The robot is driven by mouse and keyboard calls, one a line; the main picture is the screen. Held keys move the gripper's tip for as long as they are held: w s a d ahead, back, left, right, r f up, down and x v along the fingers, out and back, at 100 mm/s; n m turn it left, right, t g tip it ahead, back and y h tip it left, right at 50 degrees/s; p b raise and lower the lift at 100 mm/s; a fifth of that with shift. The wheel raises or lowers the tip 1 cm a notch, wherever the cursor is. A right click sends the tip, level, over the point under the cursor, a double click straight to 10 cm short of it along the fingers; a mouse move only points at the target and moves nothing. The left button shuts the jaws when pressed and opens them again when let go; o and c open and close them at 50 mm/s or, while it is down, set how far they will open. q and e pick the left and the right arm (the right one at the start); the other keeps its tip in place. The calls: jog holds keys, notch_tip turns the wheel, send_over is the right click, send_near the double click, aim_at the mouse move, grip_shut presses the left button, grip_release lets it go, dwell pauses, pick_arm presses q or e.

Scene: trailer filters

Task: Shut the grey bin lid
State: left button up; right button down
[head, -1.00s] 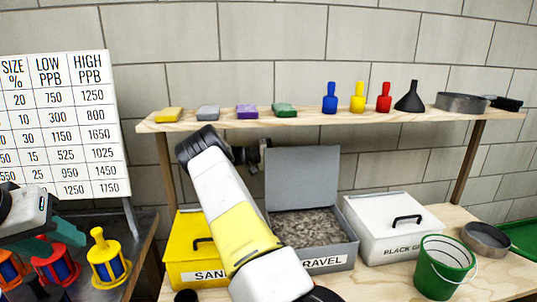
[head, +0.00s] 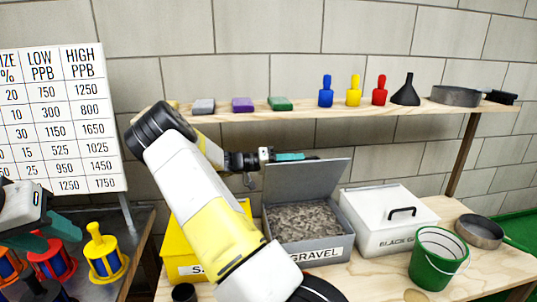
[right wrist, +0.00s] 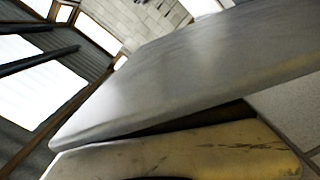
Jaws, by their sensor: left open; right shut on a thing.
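The grey bin (head: 312,251), labelled GRAVEL, stands on the wooden bench with grey gravel (head: 305,217) showing inside. Its grey lid (head: 303,184) is raised at the back and stands open. My right gripper (head: 290,157) is at the lid's upper edge, shut on it; the arm partly hides the bin's left side. In the right wrist view the lid (right wrist: 180,75) fills much of the picture as a grey slab, close to the camera. My left gripper (head: 50,236) is open at the far left, above the filters, away from the bin.
A yellow bin (head: 178,248) stands left of the grey bin, a closed white bin (head: 388,215) right of it. A green bucket (head: 432,265) and a round pan (head: 482,232) are at right. The shelf (head: 300,109) with blocks, bottles and a funnel runs above.

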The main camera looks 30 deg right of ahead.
aim_at(273, 165)
jog(key=shift+s+a+f, duration=0.15)
jog(key=shift+s, duration=0.25)
jog(key=shift+s+a+f, duration=0.15)
jog(key=shift+s, duration=0.25)
jog(key=c, duration=1.5)
grip_release()
jog(key=v, duration=0.8)
jog(key=shift+d, duration=0.1)
